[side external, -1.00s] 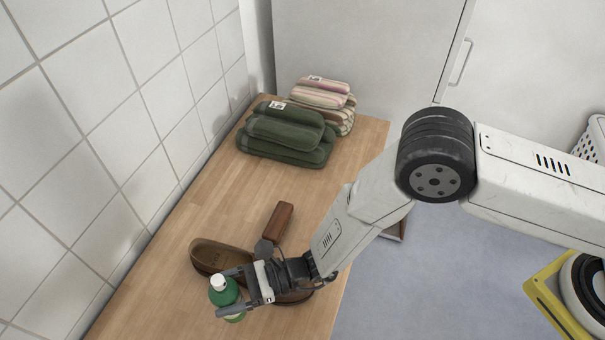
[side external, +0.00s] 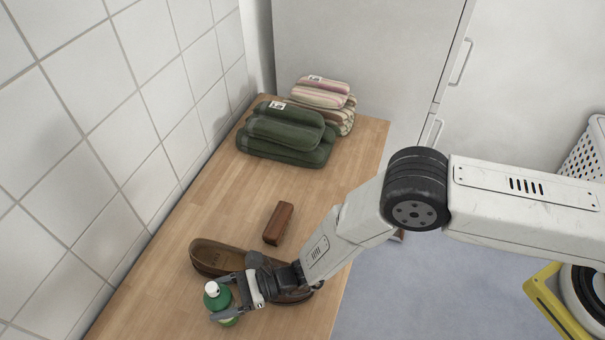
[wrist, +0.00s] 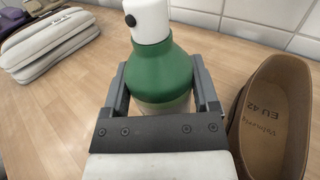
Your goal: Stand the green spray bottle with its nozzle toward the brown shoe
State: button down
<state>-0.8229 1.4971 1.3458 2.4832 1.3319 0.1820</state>
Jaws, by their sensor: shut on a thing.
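The green spray bottle (side external: 222,302) has a white top and is near the front of the wooden counter. My gripper (side external: 220,301) is shut on its body, one finger on each side. In the wrist view the bottle (wrist: 163,72) looks upright, and the black nozzle hole on its white head (wrist: 130,20) faces the camera and slightly left. The brown shoe (side external: 208,257) lies close beside the bottle, partly hidden behind my gripper. In the wrist view the open shoe (wrist: 272,125) is to the right, away from the nozzle side. I cannot tell whether the bottle's base touches the counter.
A brown block-like object (side external: 278,223) lies just beyond the shoe. Folded green towels (side external: 287,133) and striped towels (side external: 322,97) are stacked at the far end. A tiled wall (side external: 110,120) borders the left.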

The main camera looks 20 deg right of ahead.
jog(key=shift+f, duration=0.35)
jog(key=shift+f, duration=0.2)
grip_release()
jog(key=shift+r, duration=0.2)
jog(key=d, duration=0.4)
jog(key=s+d, duration=0.1)
jog(key=d, duration=0.7)
jog(key=shift+s, duration=0.15)
dwell(0.3)
